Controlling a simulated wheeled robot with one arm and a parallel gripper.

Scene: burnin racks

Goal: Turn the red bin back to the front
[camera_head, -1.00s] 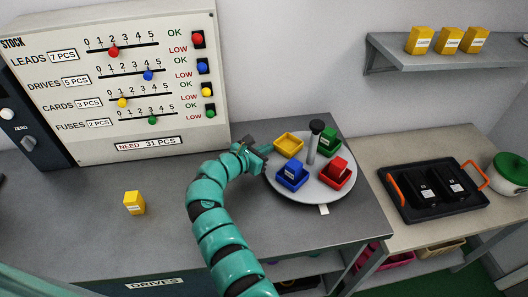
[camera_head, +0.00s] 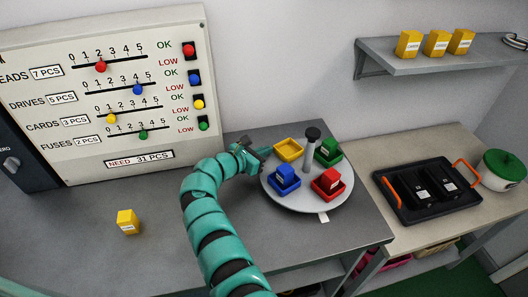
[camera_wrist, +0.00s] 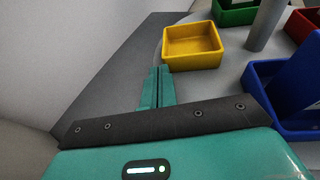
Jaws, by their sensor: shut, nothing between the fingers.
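The red bin (camera_head: 327,190) sits at the front right of the round grey turntable (camera_head: 302,205), with a red box in it. The blue bin (camera_head: 283,188) is at the front left, the green bin (camera_head: 328,157) at the back right. The yellow bin (camera_head: 289,150) at the back left is empty; it also shows in the wrist view (camera_wrist: 193,45). A pale tab (camera_head: 323,218) marks the turntable's front edge. My gripper (camera_head: 268,152) is at the turntable's left edge, beside the yellow bin. Its fingers are shut and empty in the wrist view (camera_wrist: 157,88), apart from the bin.
A post with a dark knob (camera_head: 312,135) rises from the turntable's middle. A yellow box (camera_head: 128,222) stands on the bench at left. The stock board (camera_head: 110,90) stands behind. A black tray (camera_head: 430,188) with orange handles lies on the right-hand table.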

